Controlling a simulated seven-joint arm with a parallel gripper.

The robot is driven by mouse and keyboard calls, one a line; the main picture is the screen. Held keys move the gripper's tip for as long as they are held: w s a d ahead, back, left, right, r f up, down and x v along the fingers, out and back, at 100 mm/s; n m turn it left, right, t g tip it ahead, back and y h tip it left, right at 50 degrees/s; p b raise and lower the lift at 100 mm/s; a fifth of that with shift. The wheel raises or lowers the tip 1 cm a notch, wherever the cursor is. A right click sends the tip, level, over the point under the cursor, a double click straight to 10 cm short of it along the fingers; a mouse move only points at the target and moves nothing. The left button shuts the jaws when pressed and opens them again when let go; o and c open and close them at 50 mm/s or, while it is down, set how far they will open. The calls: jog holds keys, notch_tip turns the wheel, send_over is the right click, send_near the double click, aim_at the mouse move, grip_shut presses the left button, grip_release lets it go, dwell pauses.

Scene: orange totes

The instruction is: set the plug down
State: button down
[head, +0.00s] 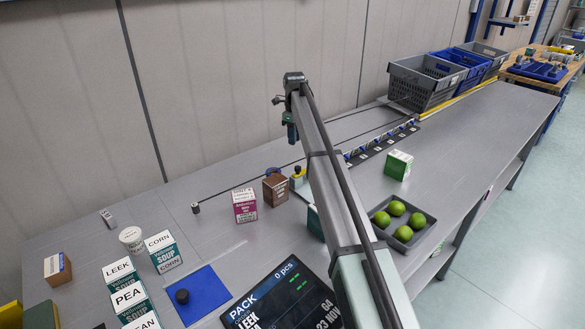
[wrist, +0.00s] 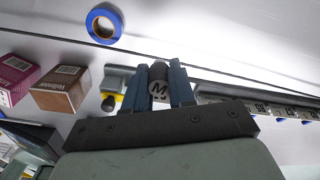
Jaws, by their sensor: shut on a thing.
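My gripper (wrist: 159,72) is shut on the plug (wrist: 159,82), a dark cylinder with a pale end marked "M", between the two blue fingers in the wrist view. In the head view my gripper (head: 291,128) hangs over the back part of the bench. The plug cannot be made out there. In the wrist view the plug appears apart from the things around it, but its height above the bench is hard to tell.
A blue tape ring (wrist: 104,23), brown box (wrist: 60,90) and magenta box (wrist: 14,78) lie left of my gripper. A labelled strip (head: 383,141) runs to the right. A lime tray (head: 408,244) stands at front right. Bare bench (head: 235,170) lies at the back.

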aim_at(293, 167)
jog(key=shift+w+a+n, duration=0.1)
jog(key=shift+a+n, duration=0.15)
jog(key=shift+n, duration=0.95)
jog(key=shift+f, duration=5)
jog(key=shift+f, duration=0.1)
jog(key=c, duration=0.9)
grip_release()
jog(key=shift+c, duration=0.2)
notch_tip(293, 167, up, 12)
jog(key=shift+r, duration=0.15)
